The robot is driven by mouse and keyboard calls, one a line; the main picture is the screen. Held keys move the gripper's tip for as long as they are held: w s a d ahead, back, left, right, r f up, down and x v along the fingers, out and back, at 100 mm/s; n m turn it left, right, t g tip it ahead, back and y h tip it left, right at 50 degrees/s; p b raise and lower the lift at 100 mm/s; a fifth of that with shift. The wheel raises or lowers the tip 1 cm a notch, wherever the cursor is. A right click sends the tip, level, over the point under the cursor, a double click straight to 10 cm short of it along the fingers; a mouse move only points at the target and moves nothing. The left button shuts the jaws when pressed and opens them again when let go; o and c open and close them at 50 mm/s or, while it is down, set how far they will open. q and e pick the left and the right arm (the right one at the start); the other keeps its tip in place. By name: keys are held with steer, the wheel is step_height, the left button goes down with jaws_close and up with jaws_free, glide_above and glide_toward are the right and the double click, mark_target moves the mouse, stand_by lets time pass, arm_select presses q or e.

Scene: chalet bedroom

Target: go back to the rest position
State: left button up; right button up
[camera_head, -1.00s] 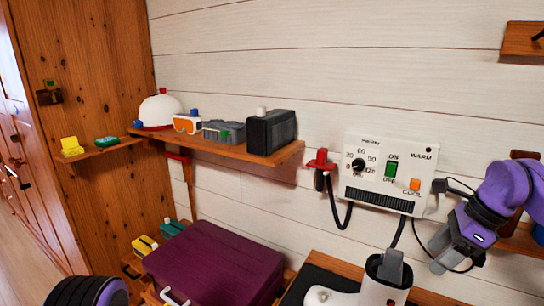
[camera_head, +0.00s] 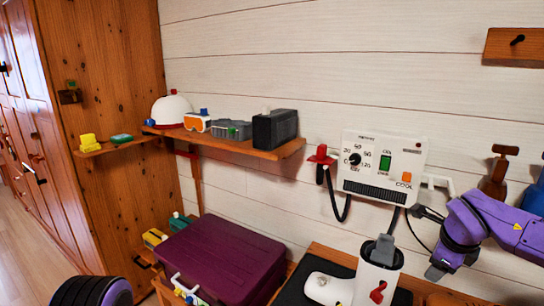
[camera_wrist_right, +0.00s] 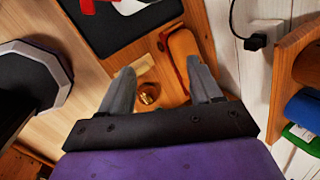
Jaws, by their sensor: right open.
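My right gripper (camera_head: 438,268) comes in from the right in the head view, below the control box and to the right of the white device. In the right wrist view the right gripper (camera_wrist_right: 162,88) shows two grey fingers spread apart with nothing between them. They point at a wooden surface with a small brass knob (camera_wrist_right: 149,94) and an orange object (camera_wrist_right: 184,58). My left gripper does not show in any view.
A white control box (camera_head: 382,166) hangs on the wall. A white device (camera_head: 376,272) stands on a dark mat. A purple case (camera_head: 222,256) lies at lower middle. A wooden shelf (camera_head: 225,145) holds several items. A black plug (camera_wrist_right: 256,41) sits in the wall beside the gripper.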

steer(key=s+a+f+n+t+h, duration=0.1)
steer(key=s+a+f+n, duration=0.25)
steer(key=f, duration=0.45)
steer(key=s+a+f+n+t+h, duration=0.15)
steer(key=f+n, duration=0.25)
steer(key=f, duration=0.4)
steer(key=s+a+f+n+h, duration=0.1)
steer(key=s+a+f+n, duration=0.2)
steer(key=f, duration=0.5)
steer(key=s+f+n+g+y, duration=0.1)
steer(key=s+f+n, duration=0.4)
steer(key=s, duration=0.7)
steer(key=s+f+n+g+y, duration=0.1)
steer(key=s+f+n+g, duration=0.1)
steer(key=s+f+n, duration=0.2)
steer(key=s+f, duration=0.3)
steer(key=s, duration=0.5)
steer(key=shift+f+n+g, duration=0.2)
steer(key=shift+n+g, duration=0.15)
steer(key=shift+w, duration=0.1)
